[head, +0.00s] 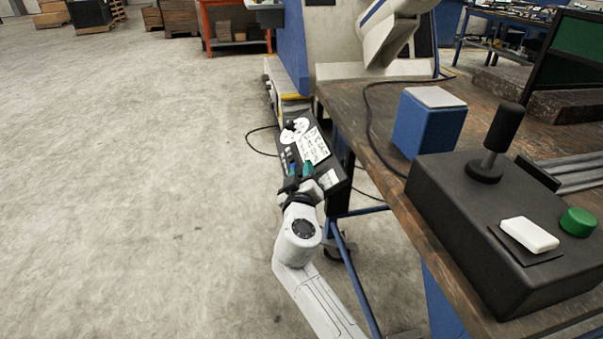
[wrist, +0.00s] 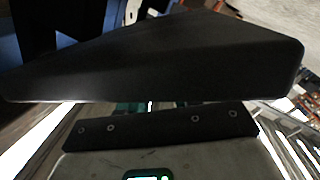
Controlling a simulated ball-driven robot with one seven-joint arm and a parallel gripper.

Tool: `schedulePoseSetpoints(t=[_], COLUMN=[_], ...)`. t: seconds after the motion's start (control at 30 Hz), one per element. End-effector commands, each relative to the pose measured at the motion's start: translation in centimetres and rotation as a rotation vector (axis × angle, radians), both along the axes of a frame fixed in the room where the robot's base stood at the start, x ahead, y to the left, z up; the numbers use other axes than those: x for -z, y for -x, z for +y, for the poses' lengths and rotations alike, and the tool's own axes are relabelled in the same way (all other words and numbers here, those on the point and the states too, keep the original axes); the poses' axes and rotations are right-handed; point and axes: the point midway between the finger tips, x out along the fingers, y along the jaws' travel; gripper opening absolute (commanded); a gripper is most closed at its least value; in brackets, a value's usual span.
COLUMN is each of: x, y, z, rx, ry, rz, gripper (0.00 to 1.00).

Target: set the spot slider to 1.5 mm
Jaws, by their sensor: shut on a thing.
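A black control panel (head: 336,182) with white dials and white labels hangs beside the bench, at the middle of the head view. My gripper (head: 299,172) reaches it from below. Its green-blue fingertips lie over the lower left part of the panel face. It is shut on a small part there, which fits the spot slider, but the fingers hide the knob. The slider scale and its setting are too small to read. In the wrist view the dark side of the panel (wrist: 150,60) fills the upper part and hides most of my fingers (wrist: 133,106).
A wooden bench (head: 340,96) stands right of the panel, with a blue box (head: 430,125) and a black joystick box (head: 480,215) on it. Blue bench legs stand close to my arm. A dark cable (head: 262,152) hangs left of the panel. The floor (head: 120,190) on the left is clear.

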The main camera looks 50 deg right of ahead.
Motion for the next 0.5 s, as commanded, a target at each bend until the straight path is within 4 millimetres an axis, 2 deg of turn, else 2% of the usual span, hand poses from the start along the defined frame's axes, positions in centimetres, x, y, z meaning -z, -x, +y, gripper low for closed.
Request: schedulePoseSetpoints(t=[0.37, 0.5], x=[-0.1, -1.0], y=[0.0, 0.7], z=[0.0, -0.9], rx=[0.0, 0.0], ry=[0.0, 0.0], rz=[0.0, -0.002], gripper=[0.0, 0.0])
